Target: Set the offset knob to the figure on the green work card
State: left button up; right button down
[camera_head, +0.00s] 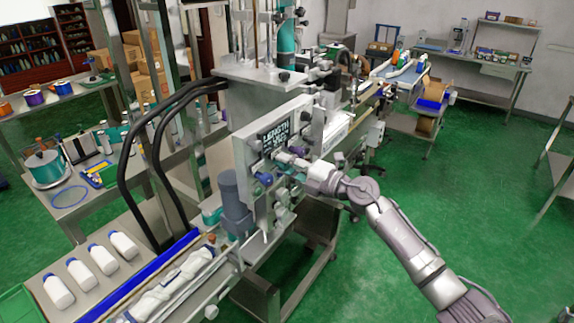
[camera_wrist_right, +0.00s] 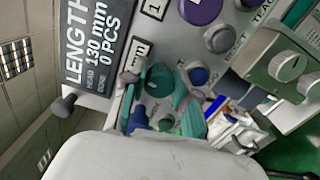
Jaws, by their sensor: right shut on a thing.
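The machine's control panel (camera_head: 253,190) is in the middle of the head view, with a dark display (camera_head: 275,137) at its top. In the right wrist view the display (camera_wrist_right: 91,45) reads "LENGTH 130 mm" and "0 PCS". My right gripper (camera_head: 284,158) is at the panel, just below the display, shut on what looks like a panel knob. A purple knob (camera_wrist_right: 200,9) and a grey knob (camera_wrist_right: 219,38) also show. I cannot make out a green work card. My left gripper is not in view.
White bottles (camera_head: 88,261) stand on a bench at the lower left, beside a blue-edged conveyor (camera_head: 140,277). A grey motor (camera_head: 233,204) and black hoses (camera_head: 152,190) lie left of the panel. Open green floor (camera_head: 450,190) extends to the right.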

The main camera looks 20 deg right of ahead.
jog(key=c, duration=0.9)
grip_release()
jog(key=shift+o, duration=0.2)
jog(key=shift+d, duration=0.1)
jog(key=v, duration=1.2)
jog(key=shift+f, duration=0.15)
